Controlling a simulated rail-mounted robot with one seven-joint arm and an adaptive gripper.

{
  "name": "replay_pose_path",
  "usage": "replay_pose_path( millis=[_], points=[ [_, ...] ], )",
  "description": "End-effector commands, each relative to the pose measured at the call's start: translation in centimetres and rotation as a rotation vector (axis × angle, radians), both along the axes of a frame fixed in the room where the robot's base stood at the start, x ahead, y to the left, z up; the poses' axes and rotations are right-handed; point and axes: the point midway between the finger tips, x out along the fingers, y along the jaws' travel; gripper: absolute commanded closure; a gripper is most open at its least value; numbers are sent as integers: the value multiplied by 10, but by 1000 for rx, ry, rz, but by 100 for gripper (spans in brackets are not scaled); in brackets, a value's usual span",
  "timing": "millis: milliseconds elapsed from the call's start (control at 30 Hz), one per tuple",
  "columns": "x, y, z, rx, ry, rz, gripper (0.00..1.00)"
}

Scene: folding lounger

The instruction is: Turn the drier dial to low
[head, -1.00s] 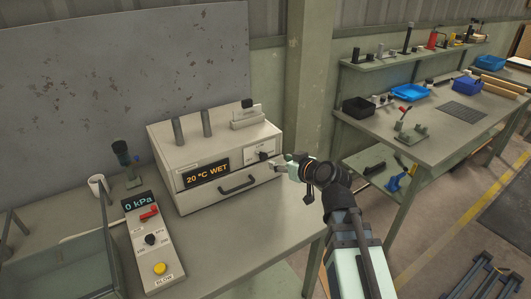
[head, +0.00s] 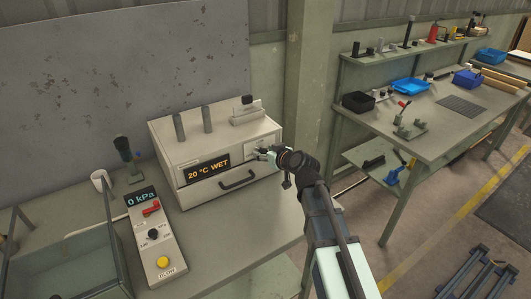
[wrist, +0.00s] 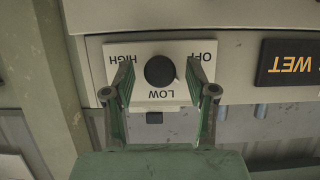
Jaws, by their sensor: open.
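The drier (head: 215,150) is a pale box on the bench, with a display (head: 207,171) reading "20 °C WET". Its dial (wrist: 160,70) is a round black knob on a white plate in the wrist view, which shows it upside down. HIGH is left of the knob, OFF right and LOW below it in that picture. I cannot clearly tell which way the knob points. My gripper (wrist: 162,88) is open, its two green fingers on either side of the dial, not visibly closed on it.
A drawer handle (head: 238,180) sits low on the drier's front. A control panel (head: 153,235) with a "0 kPa" display, red lever, black knob and yellow button stands to the left. The bench front right of it is clear. A second workbench (head: 440,127) stands at right.

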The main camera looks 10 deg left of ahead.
Motion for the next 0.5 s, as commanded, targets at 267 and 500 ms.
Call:
replay_pose_path(
  millis=[267, 500],
  points=[
    [0, 0, 0, 0, 0, 0, 100],
    [0, 0, -1, 13, 10, 0, 100]
  ],
)
